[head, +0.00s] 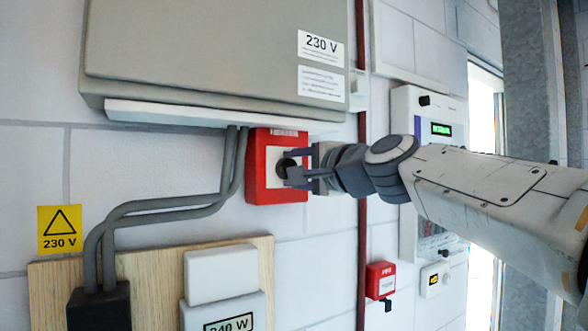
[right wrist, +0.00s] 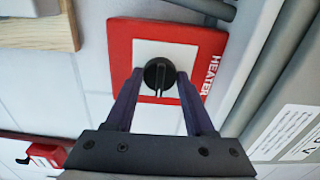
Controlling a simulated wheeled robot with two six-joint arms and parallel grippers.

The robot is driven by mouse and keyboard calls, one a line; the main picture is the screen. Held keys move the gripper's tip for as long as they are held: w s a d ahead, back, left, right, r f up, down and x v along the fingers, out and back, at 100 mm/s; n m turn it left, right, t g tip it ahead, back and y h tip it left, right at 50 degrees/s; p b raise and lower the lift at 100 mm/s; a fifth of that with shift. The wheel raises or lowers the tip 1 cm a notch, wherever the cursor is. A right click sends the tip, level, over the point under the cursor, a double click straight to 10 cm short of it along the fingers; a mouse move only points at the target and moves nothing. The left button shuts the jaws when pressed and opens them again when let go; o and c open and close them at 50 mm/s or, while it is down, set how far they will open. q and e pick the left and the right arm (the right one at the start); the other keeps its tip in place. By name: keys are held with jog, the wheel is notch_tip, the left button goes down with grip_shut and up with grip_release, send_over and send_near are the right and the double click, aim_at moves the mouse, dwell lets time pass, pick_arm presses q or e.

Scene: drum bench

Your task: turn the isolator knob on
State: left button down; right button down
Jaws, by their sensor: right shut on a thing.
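The isolator is a red box (head: 257,185) with a white face on the wall, below the grey cabinet; in the right wrist view the box (right wrist: 122,45) is labelled HEATER. Its round black knob (right wrist: 159,74) has a ridge across it, and the knob also shows in the head view (head: 286,166), partly hidden by the fingers. My right gripper (head: 292,166) comes in from the right, and its fingers (right wrist: 157,90) are shut on the knob, one on each side. The ridge points towards the gripper's palm in the right wrist view. My left gripper is not in view.
A grey cabinet (head: 200,50) marked 230 V juts out just above. Grey conduits (head: 160,208) run left of the red box. A wooden board (head: 255,250) with white boxes is below. A smaller red switch (head: 381,280) and a white panel (head: 408,235) are to the right.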

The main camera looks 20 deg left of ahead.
jog(key=shift+c, duration=1.3)
grip_release()
jog(key=b+v, duration=0.5)
jog(key=v, duration=0.5)
jog(key=shift+d, duration=0.2)
jog(key=shift+s, duration=0.1)
